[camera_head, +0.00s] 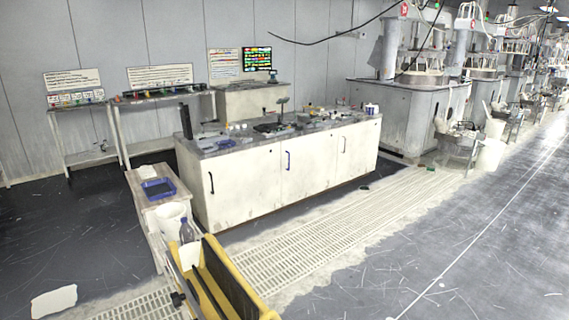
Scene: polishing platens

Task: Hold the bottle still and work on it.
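A clear bottle with a dark blue cap (186,232) stands upright at the lower left of the head view. It is beside a white bucket (171,216) and just behind the yellow cart or frame (222,272). A white piece (190,256) in front hides its lower part, so I cannot tell what it rests on. Neither of my grippers is in view, and nothing is seen touching the bottle.
A long white cabinet (235,190) with a cluttered top stands in the middle. A low bench with a blue tray (159,188) adjoins its left end. Grey polishing machines (410,110) line the right. The floor at right (440,240) is open.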

